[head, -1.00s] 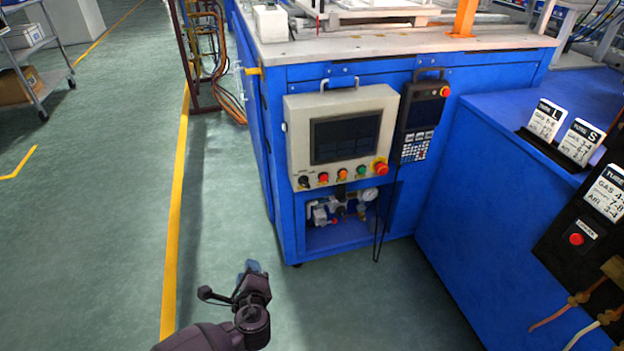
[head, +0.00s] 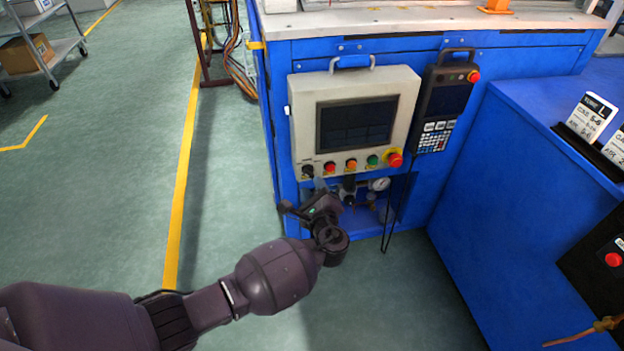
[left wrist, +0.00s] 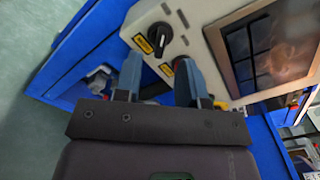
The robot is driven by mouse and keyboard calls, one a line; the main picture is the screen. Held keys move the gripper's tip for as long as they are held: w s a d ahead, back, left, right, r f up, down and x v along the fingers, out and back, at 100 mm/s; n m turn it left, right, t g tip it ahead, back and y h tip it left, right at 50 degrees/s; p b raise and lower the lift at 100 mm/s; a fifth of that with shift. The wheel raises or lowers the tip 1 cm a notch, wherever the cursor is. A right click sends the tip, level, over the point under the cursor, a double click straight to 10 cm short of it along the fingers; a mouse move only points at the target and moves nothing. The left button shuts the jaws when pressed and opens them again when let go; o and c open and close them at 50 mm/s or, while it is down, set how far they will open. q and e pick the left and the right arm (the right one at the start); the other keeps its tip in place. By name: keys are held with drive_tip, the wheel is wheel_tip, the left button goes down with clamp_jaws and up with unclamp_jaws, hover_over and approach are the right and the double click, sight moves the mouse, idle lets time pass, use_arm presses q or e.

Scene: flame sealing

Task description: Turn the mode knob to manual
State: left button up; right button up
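The mode knob (head: 308,171) is a black rotary knob at the lower left of the beige control panel (head: 302,125). In the left wrist view the knob (left wrist: 159,37) shows large, with a white pointer mark and yellow labels beside it. My left gripper (head: 320,186) is just below the panel's lower edge in the head view. In the left wrist view its two blue-grey fingers (left wrist: 158,72) stand apart with nothing between them, and the knob lies beyond and between their tips, apparently not touched. My right gripper is not in view.
Red, orange and green buttons (head: 351,164) and a red emergency stop (head: 395,160) sit right of the knob. A teach pendant (head: 441,105) hangs beside the panel with a dangling cable. Below is an open recess with a gauge (head: 381,184).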

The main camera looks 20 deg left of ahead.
sight(310, 177)
use_arm(q)
drive_tip(key=shift+b+x, duration=0.35)
drive_tip(key=shift+x, duration=1.55)
clamp_jaws()
